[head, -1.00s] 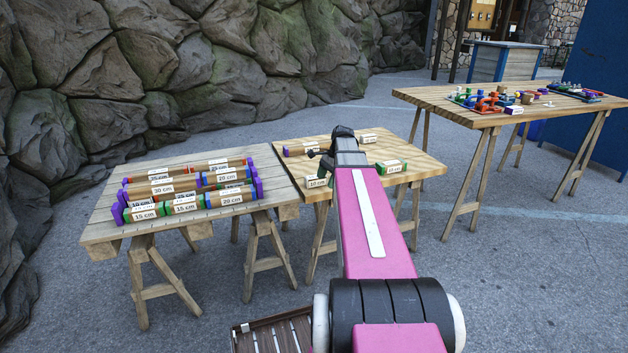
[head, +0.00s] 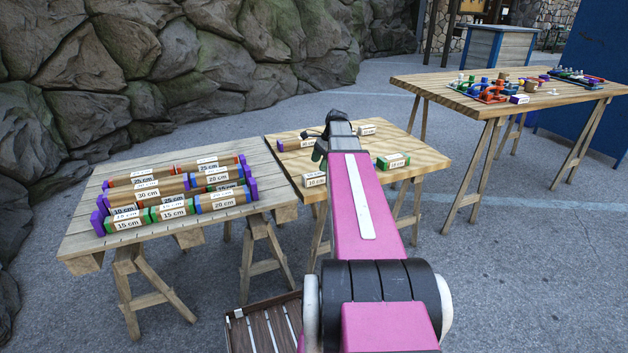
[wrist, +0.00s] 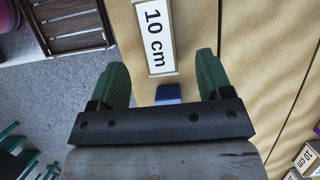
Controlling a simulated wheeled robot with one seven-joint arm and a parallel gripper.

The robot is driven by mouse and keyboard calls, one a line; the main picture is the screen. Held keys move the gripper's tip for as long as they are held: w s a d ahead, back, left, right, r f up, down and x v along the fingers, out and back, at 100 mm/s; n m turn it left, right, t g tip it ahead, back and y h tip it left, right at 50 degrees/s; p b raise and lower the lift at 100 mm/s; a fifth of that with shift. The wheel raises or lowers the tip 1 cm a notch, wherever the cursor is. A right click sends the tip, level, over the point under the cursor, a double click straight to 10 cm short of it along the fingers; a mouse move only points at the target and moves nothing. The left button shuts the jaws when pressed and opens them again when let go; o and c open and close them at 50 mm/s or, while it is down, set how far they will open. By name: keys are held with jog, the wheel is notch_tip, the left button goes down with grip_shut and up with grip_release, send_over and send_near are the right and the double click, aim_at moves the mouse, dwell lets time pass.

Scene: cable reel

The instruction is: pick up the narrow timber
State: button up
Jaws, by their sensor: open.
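A short timber labelled "10 cm" (wrist: 155,35) with a blue end (wrist: 168,94) lies below the gap between my fingers in the wrist view; I take it as the narrow timber. In the head view it appears to be the labelled block (head: 314,180) at the near left of the middle table. My gripper (wrist: 163,75) is open, its two green fingers on either side of the blue end, with no visible grip. In the head view my gripper (head: 319,145) is over the table's left part, partly hidden by my arm.
The middle table (head: 425,158) also holds a green-ended block (head: 393,160) and other small labelled blocks. The left table (head: 85,235) carries rows of labelled timbers between purple ends. The right table (head: 440,85) holds colourful parts. A slatted crate (head: 265,335) sits low in front.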

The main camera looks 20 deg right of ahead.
aim_at(315, 174)
jog(key=shift+x, duration=3.5)
jog(key=shift+s, duration=0.1)
jog(key=c, duration=1)
